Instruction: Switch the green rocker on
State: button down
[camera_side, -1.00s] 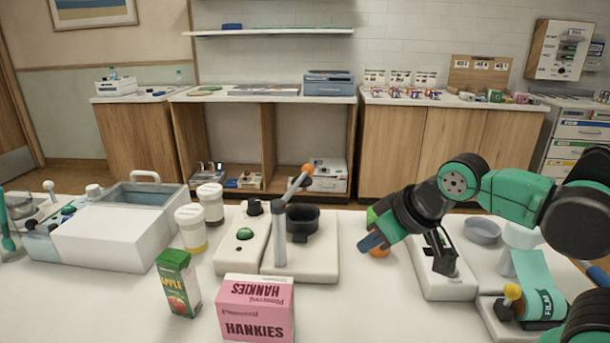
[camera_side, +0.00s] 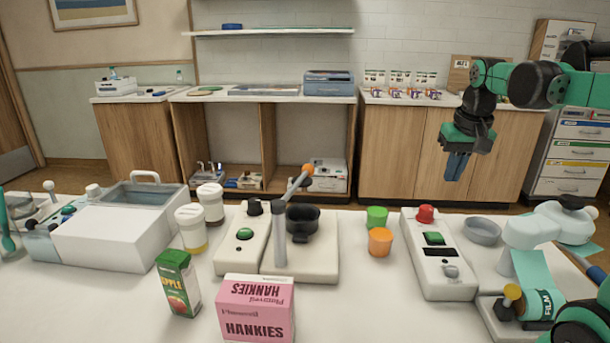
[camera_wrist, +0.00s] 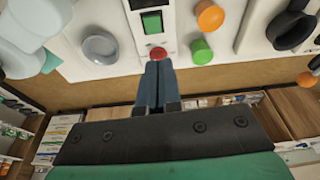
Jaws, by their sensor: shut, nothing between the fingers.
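The green rocker (camera_side: 434,239) is a small green rectangle in a dark frame on a white control panel (camera_side: 455,291), on the right of the table. It also shows near the top of the wrist view (camera_wrist: 152,22). I cannot tell which way it is tilted. A red knob (camera_side: 425,214) stands behind it on the same panel, and a grey knob (camera_side: 451,271) is in front. My gripper (camera_side: 456,178) is shut and empty, pointing down, raised well above the tabletop. In the wrist view its fingertips (camera_wrist: 158,66) appear just below the red knob (camera_wrist: 157,53), clear of the rocker.
A green cup (camera_side: 377,217) and an orange cup (camera_side: 380,242) stand left of the panel. A grey bowl (camera_side: 482,231) is at its right. Further left is a white unit with a lever (camera_side: 299,182) and a panel with a green button (camera_side: 245,234).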

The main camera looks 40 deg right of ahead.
aim_at(440, 239)
jog(key=shift+s+d+r+m, duration=0.1)
jog(key=shift+s+d+m, duration=0.25)
jog(key=shift+d, duration=0.35)
jog(key=x, duration=0.8)
jog(key=s+x, duration=0.1)
jog(key=x, duration=0.3)
jog(key=shift+a+f, duration=0.35)
jog(key=shift+a, duration=0.05)
jog(key=shift+s+a+f, duration=0.1)
jog(key=shift+f, duration=0.55)
jog(key=shift+s+a+f+h, duration=0.15)
jog(key=shift+f+h, duration=0.15)
jog(key=shift+f, duration=0.15)
